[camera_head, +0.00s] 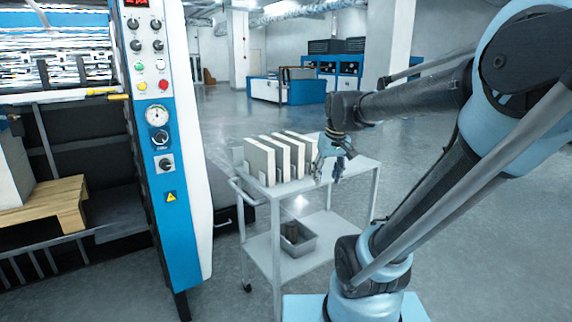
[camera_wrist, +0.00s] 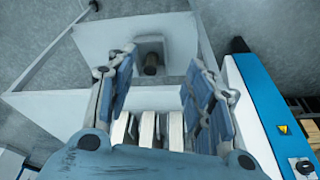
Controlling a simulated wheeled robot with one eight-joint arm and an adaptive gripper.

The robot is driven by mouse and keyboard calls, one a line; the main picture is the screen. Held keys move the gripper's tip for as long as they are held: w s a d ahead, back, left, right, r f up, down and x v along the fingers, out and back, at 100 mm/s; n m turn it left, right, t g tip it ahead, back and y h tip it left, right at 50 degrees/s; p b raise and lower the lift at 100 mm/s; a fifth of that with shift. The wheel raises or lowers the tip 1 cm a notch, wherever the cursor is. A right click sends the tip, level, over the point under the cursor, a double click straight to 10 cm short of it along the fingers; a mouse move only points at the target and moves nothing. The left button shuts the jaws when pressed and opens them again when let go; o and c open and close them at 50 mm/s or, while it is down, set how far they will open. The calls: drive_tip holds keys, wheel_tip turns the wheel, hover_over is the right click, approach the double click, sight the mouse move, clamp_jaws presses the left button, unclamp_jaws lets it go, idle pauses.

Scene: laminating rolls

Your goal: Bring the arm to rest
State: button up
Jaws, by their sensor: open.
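My gripper (camera_head: 338,158) is at the right end of the cart's top shelf, just beside the row of white blocks. In the wrist view my gripper (camera_wrist: 163,85) has its two fingers spread wide, with nothing between them. My arm reaches in from the right side of the head view, bent at the elbow. From the head view I cannot tell whether the fingers touch the shelf or the nearest block.
A grey cart (camera_head: 350,178) carries several upright white blocks (camera_head: 262,163) on top. Its lower shelf holds a grey tray (camera_head: 300,245) with a dark cylinder (camera_head: 291,232). A blue-and-white machine panel (camera_head: 165,150) stands left. Open floor (camera_head: 440,140) lies behind the cart.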

drive_tip(key=s+d+f+m+h, duration=0.1)
drive_tip(key=s+d+f, duration=0.4)
drive_tip(key=s+f, duration=0.7)
drive_tip(key=s+m, duration=0.1)
drive_tip(key=s, duration=0.2)
drive_tip(key=shift+d+f+m+g, duration=0.3)
drive_tip(key=shift+f+m+g, duration=0.1)
